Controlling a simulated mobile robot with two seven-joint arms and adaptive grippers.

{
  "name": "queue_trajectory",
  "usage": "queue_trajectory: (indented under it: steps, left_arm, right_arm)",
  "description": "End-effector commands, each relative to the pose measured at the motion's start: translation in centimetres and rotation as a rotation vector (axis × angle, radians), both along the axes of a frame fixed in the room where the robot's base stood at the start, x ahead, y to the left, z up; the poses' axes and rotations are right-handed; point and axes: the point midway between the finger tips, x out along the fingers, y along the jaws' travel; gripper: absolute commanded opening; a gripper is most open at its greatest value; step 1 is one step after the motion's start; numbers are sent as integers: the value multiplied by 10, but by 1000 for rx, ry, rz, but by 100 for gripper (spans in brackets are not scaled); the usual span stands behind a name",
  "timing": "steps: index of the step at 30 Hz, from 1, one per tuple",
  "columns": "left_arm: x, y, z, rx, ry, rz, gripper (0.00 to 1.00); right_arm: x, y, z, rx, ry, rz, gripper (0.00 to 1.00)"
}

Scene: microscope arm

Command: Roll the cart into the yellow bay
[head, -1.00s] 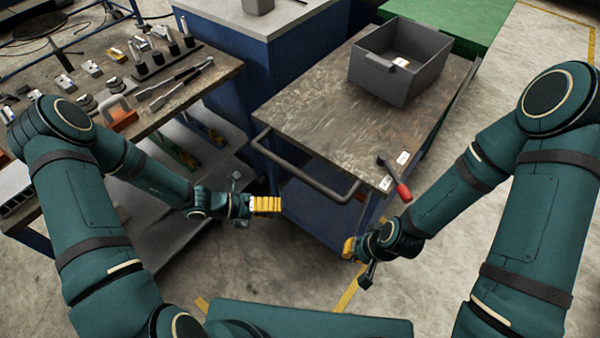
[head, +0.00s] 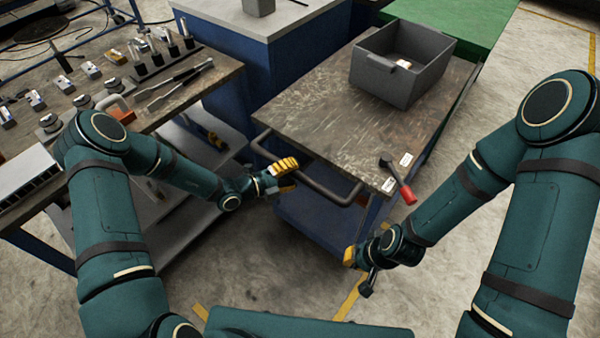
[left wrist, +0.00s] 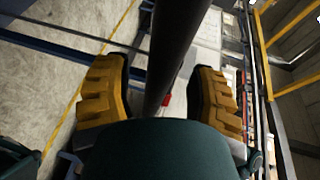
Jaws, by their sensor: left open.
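The cart (head: 330,100) has a worn wooden top and a blue frame. Its dark tubular handle (head: 328,194) sticks out from the near end. My left gripper (head: 287,176) is open at the left part of the handle. In the left wrist view the handle bar (left wrist: 172,60) runs between the two spread yellow fingers, with a gap on each side. My right gripper (head: 352,258) hangs below and right of the handle, apart from it; its jaws are too small to read. Yellow floor lines show near my base (head: 348,303) and at the far right (head: 555,14); I cannot tell which bound the bay.
A workbench with tools (head: 200,100) stands at left. A blue cabinet (head: 245,55) adjoins the cart's left side; a green surface (head: 480,20) lies behind. Floor at right is open.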

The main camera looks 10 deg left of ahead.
Motion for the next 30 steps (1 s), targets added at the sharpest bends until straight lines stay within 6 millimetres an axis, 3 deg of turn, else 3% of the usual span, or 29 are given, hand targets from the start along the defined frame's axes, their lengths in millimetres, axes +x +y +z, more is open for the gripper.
queue_trajectory:
  steps: [6,17,18,22,23,30]
  left_arm:
    - [13,-19,-5,1,-1,-1,57]
    - [16,-22,-5,1,-2,0,57]
    - [16,-22,-5,1,-2,0,52]
    - [16,-22,-5,1,-2,0,6]
    - [16,-22,-5,1,-2,0,0]
    - [16,-21,-5,1,-2,1,0]
  right_arm:
    - [1,0,-5,0,-2,-1,0]
    - [1,0,-5,0,-3,-1,0]
    - [1,0,-5,0,-3,-1,0]
    - [1,0,-5,0,-3,-1,0]
    - [1,0,-5,0,-3,-1,0]
    - [1,0,-5,0,-3,-1,0]
